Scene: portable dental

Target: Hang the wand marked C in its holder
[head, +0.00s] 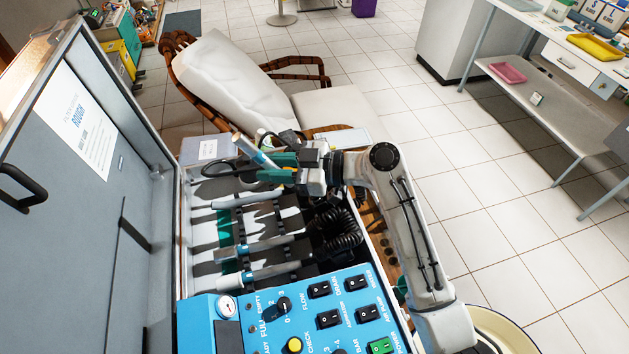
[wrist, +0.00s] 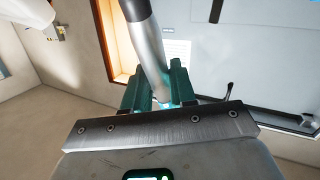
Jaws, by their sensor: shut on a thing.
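My gripper (head: 268,168) is above the far end of the open case, its green fingers pointing left. It is shut on a silver wand with a dark end (head: 254,150), which tilts up to the left. In the wrist view the wand (wrist: 150,58) stands between the two green fingers (wrist: 160,88). No letter C is readable on it. The dark holder rack (head: 268,222) lies below the gripper in the case. Several other wands lie across it, such as the nearest one (head: 258,273) and the far one (head: 247,200). The rack's far end is partly hidden by my gripper.
The raised grey case lid (head: 75,195) stands close on the left. A blue control panel (head: 290,318) with switches fills the case's near end. Coiled black hoses (head: 340,232) lie at the rack's right. A chair with a white cushion (head: 228,80) stands behind the case.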

